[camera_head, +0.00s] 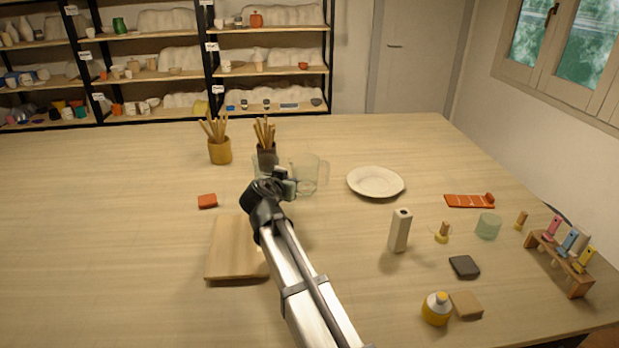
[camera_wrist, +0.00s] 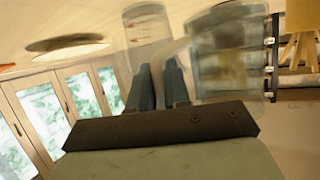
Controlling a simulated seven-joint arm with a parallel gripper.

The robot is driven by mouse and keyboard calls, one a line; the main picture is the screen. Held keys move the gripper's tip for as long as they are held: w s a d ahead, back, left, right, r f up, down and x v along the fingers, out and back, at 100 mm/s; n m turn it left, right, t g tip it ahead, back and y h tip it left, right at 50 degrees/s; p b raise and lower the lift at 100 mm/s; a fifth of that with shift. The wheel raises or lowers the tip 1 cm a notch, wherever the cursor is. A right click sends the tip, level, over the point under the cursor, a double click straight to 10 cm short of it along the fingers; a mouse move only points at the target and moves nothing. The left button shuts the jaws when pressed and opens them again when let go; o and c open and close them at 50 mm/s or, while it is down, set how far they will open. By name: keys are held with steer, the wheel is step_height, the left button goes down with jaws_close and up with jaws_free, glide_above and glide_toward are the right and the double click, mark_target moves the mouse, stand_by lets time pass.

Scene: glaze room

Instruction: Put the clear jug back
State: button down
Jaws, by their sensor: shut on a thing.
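A clear jug (camera_wrist: 232,62) fills the upper right of the wrist view, very close and blurred. Its handle side reaches toward my gripper (camera_wrist: 160,80), whose two fingers are shut on it. In the head view my gripper (camera_head: 284,186) is beyond the wooden board, and the held jug is mostly hidden behind it and the dark brush pot. A second clear vessel with a handle on its right (camera_head: 308,174) stands just right of my gripper. It also shows in the wrist view (camera_wrist: 147,27). I cannot tell whether the held jug touches the table.
Two brush pots (camera_head: 220,151) (camera_head: 267,156) stand behind and left. A white plate (camera_head: 375,182) lies to the right. A pale bottle (camera_head: 400,230) stands at front right. The far left tabletop is clear.

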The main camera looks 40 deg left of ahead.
steer(key=shift+s+a+r, duration=0.1)
steer(key=shift+s+r, duration=0.1)
steer(key=shift+r, duration=0.2)
steer(key=s+d+r+m+h, duration=0.1)
steer(key=s+d+r, duration=0.2)
steer(key=d, duration=0.5)
steer(key=s+d+r+m+h, duration=0.1)
steer(key=s+d+r, duration=0.3)
steer(key=d, duration=0.4)
steer(key=d+f+m+h, duration=0.3)
steer(key=d+m+h, duration=0.15)
steer(key=d, duration=0.45)
steer(key=shift+n+t, duration=0.35)
steer(key=shift+t, duration=0.05)
steer(key=shift+s+a+f, duration=0.1)
steer(key=shift+s+f, duration=0.05)
steer(key=shift+f, duration=1.35)
steer(key=shift+s+a+f, duration=0.1)
steer(key=shift+f, duration=1.45)
steer(key=shift+s+a+f, duration=0.1)
steer(key=shift+s+f, duration=0.05)
steer(key=shift+f, duration=1.35)
steer(key=shift+f, duration=0.15)
steer(key=c, duration=1.1)
jaws_free()
